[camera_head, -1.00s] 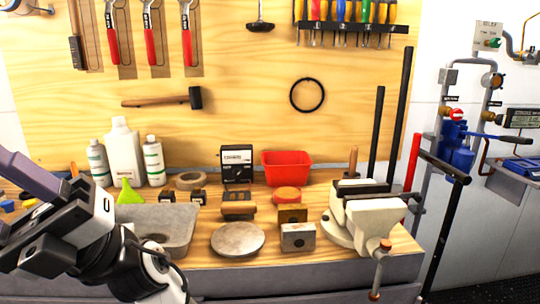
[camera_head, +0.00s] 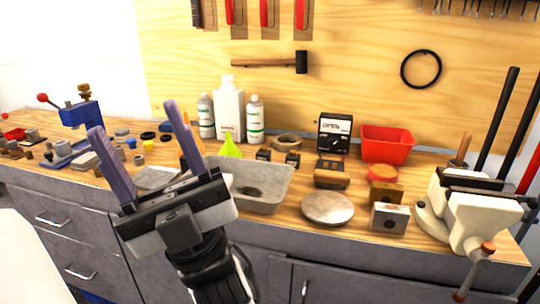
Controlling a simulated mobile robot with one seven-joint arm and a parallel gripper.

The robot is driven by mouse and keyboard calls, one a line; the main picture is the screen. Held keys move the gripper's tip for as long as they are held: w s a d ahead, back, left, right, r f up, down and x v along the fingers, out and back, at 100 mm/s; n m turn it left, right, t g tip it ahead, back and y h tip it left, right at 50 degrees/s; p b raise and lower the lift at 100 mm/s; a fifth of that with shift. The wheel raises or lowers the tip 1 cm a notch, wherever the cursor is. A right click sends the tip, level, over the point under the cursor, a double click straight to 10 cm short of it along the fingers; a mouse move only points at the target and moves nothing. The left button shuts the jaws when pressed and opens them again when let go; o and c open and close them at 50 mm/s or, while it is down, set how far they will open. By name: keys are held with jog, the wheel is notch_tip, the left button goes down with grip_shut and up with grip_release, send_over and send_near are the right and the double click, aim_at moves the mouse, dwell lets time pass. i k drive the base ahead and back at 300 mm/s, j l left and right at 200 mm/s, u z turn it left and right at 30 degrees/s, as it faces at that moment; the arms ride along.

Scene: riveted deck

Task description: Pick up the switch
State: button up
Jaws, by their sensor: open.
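My gripper (camera_head: 133,117) is open and empty, with its two purple fingers spread and pointing up over the left part of the workbench (camera_head: 285,220). I cannot tell for certain which thing is the switch. Two small dark pieces, one (camera_head: 263,155) left of the other (camera_head: 292,160), stand behind the grey tray and may be switches. A metal box with a dark round spot (camera_head: 389,217) at the front right could also be one. All of these are to the right of my gripper, apart from it.
The grey tray (camera_head: 285,185) lies just right of my gripper. A round stone disc (camera_head: 327,208), a red bin (camera_head: 388,144), a meter (camera_head: 335,132) and a vise (camera_head: 470,205) stand farther right. White bottles (camera_head: 230,110) stand behind. Small parts and a blue tool (camera_head: 80,112) crowd the left.

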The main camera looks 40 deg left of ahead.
aim_at(262, 154)
jog(key=i+l+u, duration=0.1)
jog(key=u, duration=0.35)
jog(key=i+l+u, duration=0.1)
jog(key=u, duration=0.35)
jog(key=l+u, duration=0.3)
jog(key=u, duration=0.15)
jog(key=i, duration=0.5)
